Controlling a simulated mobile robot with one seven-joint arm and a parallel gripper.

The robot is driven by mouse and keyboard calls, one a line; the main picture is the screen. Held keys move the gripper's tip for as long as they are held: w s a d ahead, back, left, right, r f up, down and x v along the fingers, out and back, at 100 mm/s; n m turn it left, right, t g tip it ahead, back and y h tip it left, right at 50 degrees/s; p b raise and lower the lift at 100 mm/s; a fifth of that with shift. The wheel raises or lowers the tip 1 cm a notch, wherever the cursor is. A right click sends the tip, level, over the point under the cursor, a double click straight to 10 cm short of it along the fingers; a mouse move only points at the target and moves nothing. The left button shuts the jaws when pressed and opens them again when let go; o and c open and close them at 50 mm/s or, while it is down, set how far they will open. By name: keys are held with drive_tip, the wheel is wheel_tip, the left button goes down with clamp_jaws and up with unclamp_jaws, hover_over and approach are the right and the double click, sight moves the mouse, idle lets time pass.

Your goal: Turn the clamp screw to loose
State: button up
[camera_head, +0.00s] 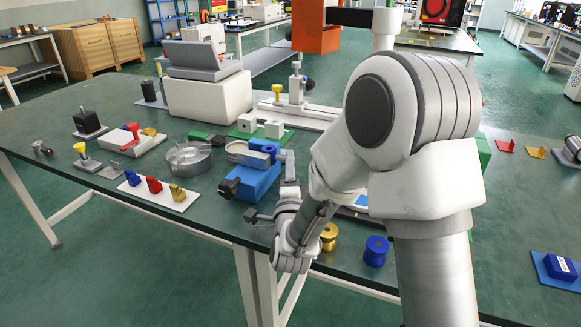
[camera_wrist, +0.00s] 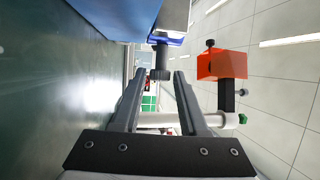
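A blue clamp block (camera_head: 252,181) with a grey part on top stands near the front edge of the table. A black knob (camera_head: 229,188) sticks out at its left front. A gap shows on both sides of the head. I cannot tell whether the tips are level with it.
A round metal pot (camera_head: 188,160) and a white board with small coloured blocks (camera_head: 158,192) lie to the left. A yellow spool (camera_head: 328,237) and a blue spool (camera_head: 376,250) stand at the front edge. An orange box (camera_head: 316,36) is up behind.

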drive_tip(key=shift+o, duration=1.2)
drive_tip(key=shift+s, duration=0.1)
